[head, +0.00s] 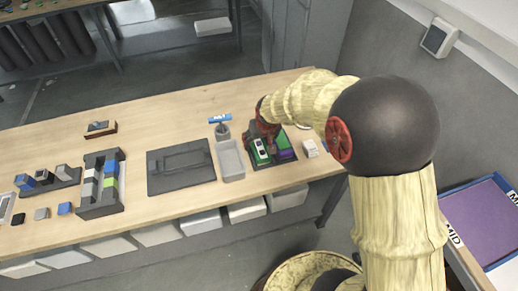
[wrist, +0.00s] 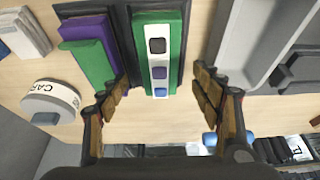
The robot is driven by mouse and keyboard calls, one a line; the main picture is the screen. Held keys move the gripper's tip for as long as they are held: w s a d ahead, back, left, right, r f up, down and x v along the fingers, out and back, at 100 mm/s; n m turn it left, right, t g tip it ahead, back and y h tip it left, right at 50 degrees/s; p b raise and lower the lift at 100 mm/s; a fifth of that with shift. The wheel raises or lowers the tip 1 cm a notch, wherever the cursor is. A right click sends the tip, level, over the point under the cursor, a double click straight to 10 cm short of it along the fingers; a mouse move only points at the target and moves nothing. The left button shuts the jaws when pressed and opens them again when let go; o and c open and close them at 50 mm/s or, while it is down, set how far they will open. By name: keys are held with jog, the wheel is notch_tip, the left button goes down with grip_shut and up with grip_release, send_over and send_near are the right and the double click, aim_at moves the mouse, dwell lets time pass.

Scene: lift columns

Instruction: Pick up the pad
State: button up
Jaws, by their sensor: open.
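The likely pad is a green block with a white face and dark, purple and blue squares (wrist: 173,35). It sits in a dark tray (head: 287,178) on the wooden bench and also shows as a green and white piece in the head view (head: 260,151). My gripper (wrist: 163,78) is open and empty, with its fingers to either side of the pad's near end in the wrist view. I cannot tell whether they touch it. In the head view my gripper (head: 268,130) hangs over the tray and hides part of it.
A purple and green block (wrist: 88,50) lies left of the pad in the wrist view. A round grey item labelled "CAR" (wrist: 50,102) and a pale stack (wrist: 22,32) are farther left. A grey bin (head: 230,161) and dark flat tray (head: 181,168) stand left in the head view.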

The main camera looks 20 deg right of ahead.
aim_at(259, 143)
jog(key=x, duration=0.3)
jog(key=shift+f+b, duration=0.35)
jog(key=shift+b, duration=0.05)
jog(key=c, duration=0.3)
jog(key=shift+r, duration=0.1)
jog(key=c, duration=1.3)
